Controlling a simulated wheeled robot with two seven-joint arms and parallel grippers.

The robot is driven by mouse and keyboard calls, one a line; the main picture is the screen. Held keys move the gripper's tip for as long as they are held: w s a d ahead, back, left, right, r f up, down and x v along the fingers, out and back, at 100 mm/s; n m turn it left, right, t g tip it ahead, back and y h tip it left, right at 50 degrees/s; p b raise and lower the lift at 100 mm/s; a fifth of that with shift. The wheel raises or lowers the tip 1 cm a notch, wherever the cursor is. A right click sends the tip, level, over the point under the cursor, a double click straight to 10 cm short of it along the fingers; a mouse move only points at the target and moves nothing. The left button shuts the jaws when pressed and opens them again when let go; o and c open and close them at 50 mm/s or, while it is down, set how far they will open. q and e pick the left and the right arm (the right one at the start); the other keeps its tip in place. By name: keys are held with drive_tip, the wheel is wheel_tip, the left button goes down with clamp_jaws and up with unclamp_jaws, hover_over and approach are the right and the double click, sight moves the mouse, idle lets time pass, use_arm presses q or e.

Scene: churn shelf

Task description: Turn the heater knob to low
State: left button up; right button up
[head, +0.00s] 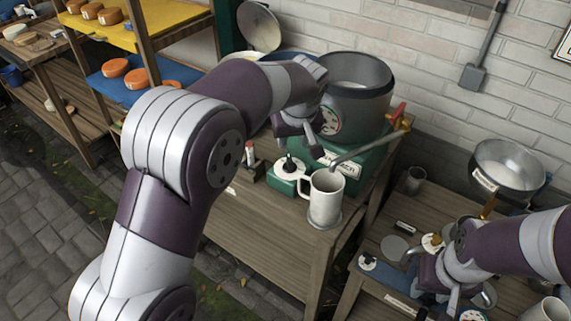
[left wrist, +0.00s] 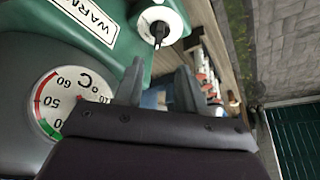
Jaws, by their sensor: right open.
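A black knob (head: 289,163) on a round white dial sits on the green heater base (head: 345,183), in front of the big grey pot (head: 360,85). In the left wrist view the knob (left wrist: 158,32) is at the top, on its white dial, next to a "WARM…" label. The dial's marks are too small to read. My left gripper (head: 299,138) is just above and behind the knob, apart from it. Its two fingers (left wrist: 157,88) are spread with nothing between them. My right gripper (head: 448,293) is open over the lower table at the right.
A white mug (head: 326,197) stands under the pot's spout, close right of the knob. A thermometer dial (left wrist: 58,103) is on the pot. A steel bowl (head: 508,168) and other small dials (head: 368,262) are on the right. Shelves with cheeses (head: 135,78) stand left.

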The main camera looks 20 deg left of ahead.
sight(290, 159)
use_arm(q)
drive_tip(key=x, duration=1)
drive_tip(key=shift+f, duration=0.15)
drive_tip(key=shift+s+d, duration=0.1)
drive_tip(key=shift+d, duration=0.05)
clamp_jaws()
